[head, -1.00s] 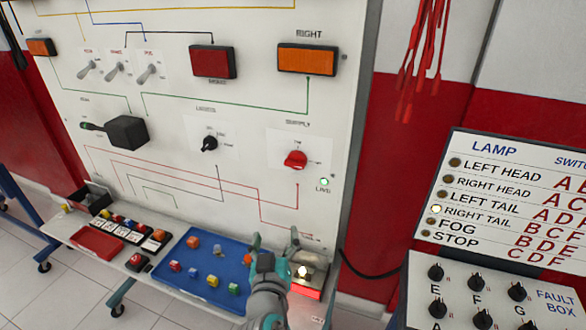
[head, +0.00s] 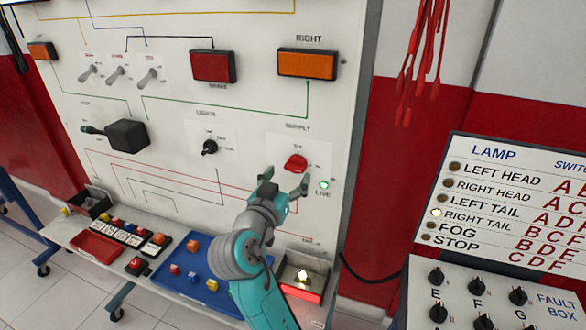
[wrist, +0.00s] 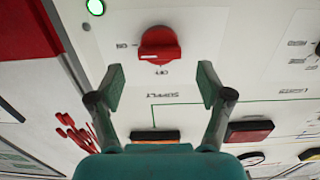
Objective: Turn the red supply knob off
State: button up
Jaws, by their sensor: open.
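The red supply knob (head: 295,163) is on the white panel, under the word SUPPLY. It also shows in the wrist view (wrist: 159,45), near the top middle, beside the marks ON and OFF; its exact setting is hard to tell. A green live lamp (head: 323,185) below and right of the knob is lit, and it shows in the wrist view (wrist: 95,7). My gripper (head: 287,183) is open and empty in front of the panel, just below the knob in the head view. In the wrist view its fingers (wrist: 160,88) are apart, and the knob lies beyond their tips, between their lines.
A black lights knob (head: 209,147) is left of the supply knob. A shelf below holds a blue tray (head: 172,275) with small coloured parts and a lit lamp box (head: 300,286). A lamp chart (head: 500,205) and fault box (head: 530,310) stand at right. Red leads (head: 424,60) hang on the wall.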

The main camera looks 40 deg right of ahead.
aim_at(293, 168)
jog(key=shift+x, duration=2.05)
jog(key=c, duration=1.2)
